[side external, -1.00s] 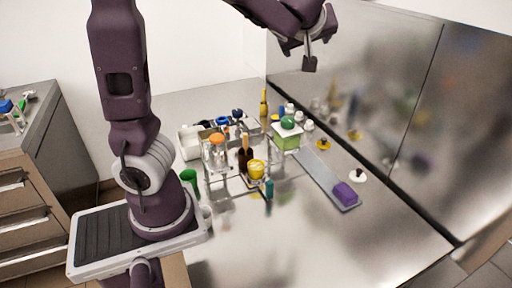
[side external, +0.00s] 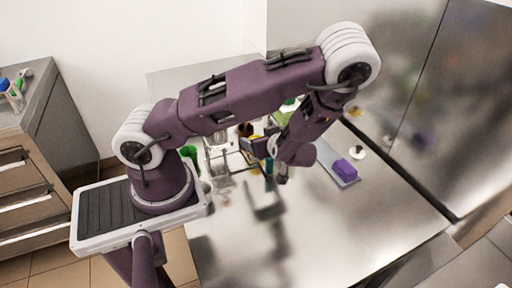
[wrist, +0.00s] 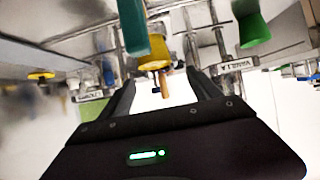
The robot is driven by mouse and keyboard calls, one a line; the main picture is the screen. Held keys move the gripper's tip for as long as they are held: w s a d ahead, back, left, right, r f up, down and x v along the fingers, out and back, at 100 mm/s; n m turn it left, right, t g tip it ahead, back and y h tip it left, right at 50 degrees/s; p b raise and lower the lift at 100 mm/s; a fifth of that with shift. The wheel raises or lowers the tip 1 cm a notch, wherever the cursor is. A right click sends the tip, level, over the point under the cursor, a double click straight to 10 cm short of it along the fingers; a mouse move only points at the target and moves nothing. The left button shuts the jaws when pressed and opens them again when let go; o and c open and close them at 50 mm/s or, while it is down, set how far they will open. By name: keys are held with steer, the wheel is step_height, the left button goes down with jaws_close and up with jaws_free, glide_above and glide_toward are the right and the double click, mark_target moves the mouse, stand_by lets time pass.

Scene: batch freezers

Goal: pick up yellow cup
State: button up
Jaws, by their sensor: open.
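The yellow cup (wrist: 153,52) shows in the wrist view just beyond my fingertips, near the gap between them. In the side view my arm hides most or all of it. My gripper (wrist: 162,82) is open, with a dark finger on each side and nothing held between them. In the side view my gripper (side external: 258,147) is low over the cluttered rack area, pointing left. A teal upright item (wrist: 133,27) stands close to the cup and partly overlaps it in the wrist view. I cannot tell whether a finger touches the cup.
A green cup (wrist: 252,28) is to the right in the wrist view, near a holder labelled VANILLA (wrist: 235,66). In the side view the green cup (side external: 189,153) is by my base. A purple block (side external: 345,167) lies on a grey strip.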

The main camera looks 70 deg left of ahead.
steer(key=f, duration=0.2)
steer(key=shift+a+f, duration=0.25)
steer(key=shift+f, duration=0.1)
steer(key=x, duration=0.6)
steer(key=shift+w+a+f, duration=0.1)
steer(key=shift+w+a, duration=0.15)
steer(key=c, duration=1.4)
